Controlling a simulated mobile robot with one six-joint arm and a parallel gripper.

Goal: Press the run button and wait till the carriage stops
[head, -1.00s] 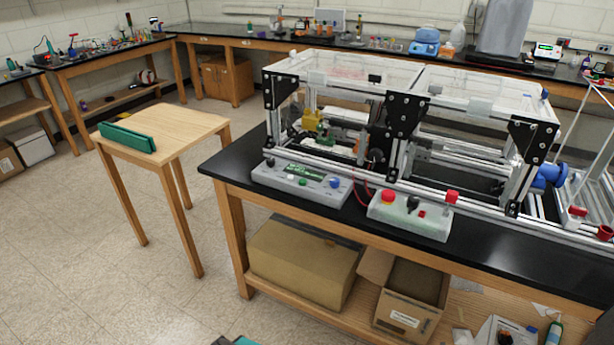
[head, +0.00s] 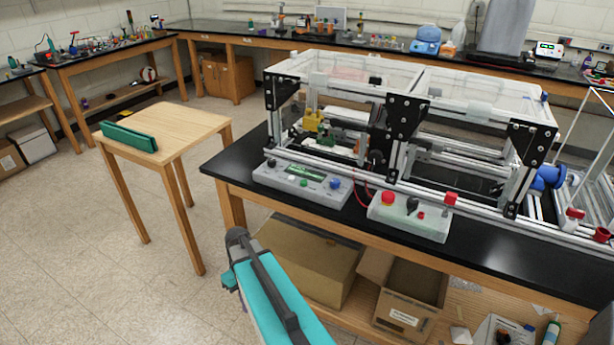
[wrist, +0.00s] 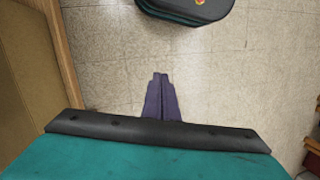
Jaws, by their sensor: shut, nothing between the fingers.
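The extrusion frame (head: 405,120) stands on the black bench. A yellow block (head: 313,121), apparently on the carriage, shows inside its left bay. A grey control box (head: 300,187) with a green display, a blue knob and small buttons sits in front of that bay. A second pale box (head: 408,222) to its right has a red mushroom button (head: 388,198), a black knob and other red controls. I cannot read which is the run button. My gripper (wrist: 160,76) is shut and empty over the floor in the wrist view, away from both boxes; the head view does not show its fingers.
The black bench top (head: 235,165) is clear left of the control box. Cardboard boxes (head: 310,265) lie on the shelf below. A small wooden table (head: 180,130) with a green holder (head: 128,137) stands at left, with open floor between.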

